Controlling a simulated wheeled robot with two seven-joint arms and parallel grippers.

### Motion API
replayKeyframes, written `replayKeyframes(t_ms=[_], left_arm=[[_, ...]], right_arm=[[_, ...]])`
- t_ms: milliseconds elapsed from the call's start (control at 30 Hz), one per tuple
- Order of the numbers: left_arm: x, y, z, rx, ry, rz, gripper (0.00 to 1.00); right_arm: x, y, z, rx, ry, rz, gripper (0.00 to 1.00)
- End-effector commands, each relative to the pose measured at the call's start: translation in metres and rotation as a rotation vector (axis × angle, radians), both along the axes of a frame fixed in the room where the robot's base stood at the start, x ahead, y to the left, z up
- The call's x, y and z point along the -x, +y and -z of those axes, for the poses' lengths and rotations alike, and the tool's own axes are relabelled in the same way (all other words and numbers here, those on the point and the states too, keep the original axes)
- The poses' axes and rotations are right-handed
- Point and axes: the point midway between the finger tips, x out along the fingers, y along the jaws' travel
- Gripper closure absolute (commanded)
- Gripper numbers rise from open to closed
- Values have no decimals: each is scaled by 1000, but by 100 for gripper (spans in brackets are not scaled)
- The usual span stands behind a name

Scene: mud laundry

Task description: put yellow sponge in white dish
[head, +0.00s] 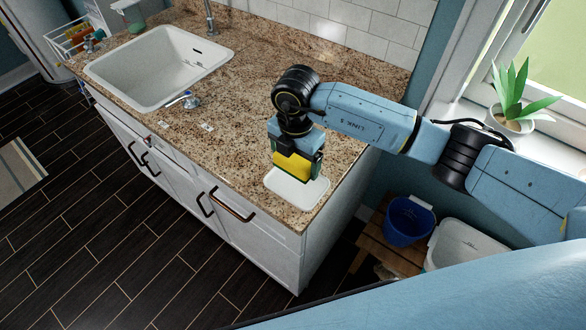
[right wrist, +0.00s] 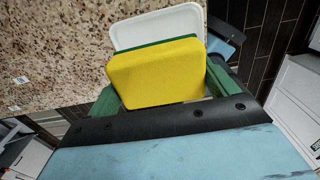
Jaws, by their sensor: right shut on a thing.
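The yellow sponge (head: 293,165) has a green layer on one side. My right gripper (head: 296,168) is shut on it and points down over the counter. The white dish (head: 297,189) is a shallow rounded tray near the counter's front right corner. The sponge is over the dish, partly covering it; I cannot tell whether they touch. In the right wrist view the sponge (right wrist: 155,70) stands between the green fingers, with the white dish (right wrist: 160,27) behind it. My left gripper is not in view.
The speckled counter (head: 225,135) has a white sink (head: 160,67) at the left. A blue-handled item (head: 184,99) lies near the sink. A potted plant (head: 512,100) stands on the sill at right. A blue bucket (head: 408,221) and white bin (head: 458,243) sit below the counter's right end.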

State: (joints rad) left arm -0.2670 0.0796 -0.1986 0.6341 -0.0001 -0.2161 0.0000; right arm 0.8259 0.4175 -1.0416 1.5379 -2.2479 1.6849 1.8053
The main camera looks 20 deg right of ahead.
Motion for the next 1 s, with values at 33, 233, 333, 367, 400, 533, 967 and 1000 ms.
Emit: replayKeyframes(t_ms=[33,233,333,367,400,533,967,1000], left_arm=[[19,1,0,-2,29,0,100],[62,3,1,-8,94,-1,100],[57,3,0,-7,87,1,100],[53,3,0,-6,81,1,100],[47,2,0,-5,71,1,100],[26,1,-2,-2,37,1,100],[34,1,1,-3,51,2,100],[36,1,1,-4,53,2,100]], right_arm=[[0,0,10,1,3,2,36],[-1,0,32,1,-1,-1,36],[0,0,40,0,0,0,36],[0,0,44,1,1,-1,36],[1,0,50,0,2,-1,36],[0,0,67,1,0,0,36],[-1,0,74,0,-1,-2,10],[-1,0,74,0,-1,-2,5]])
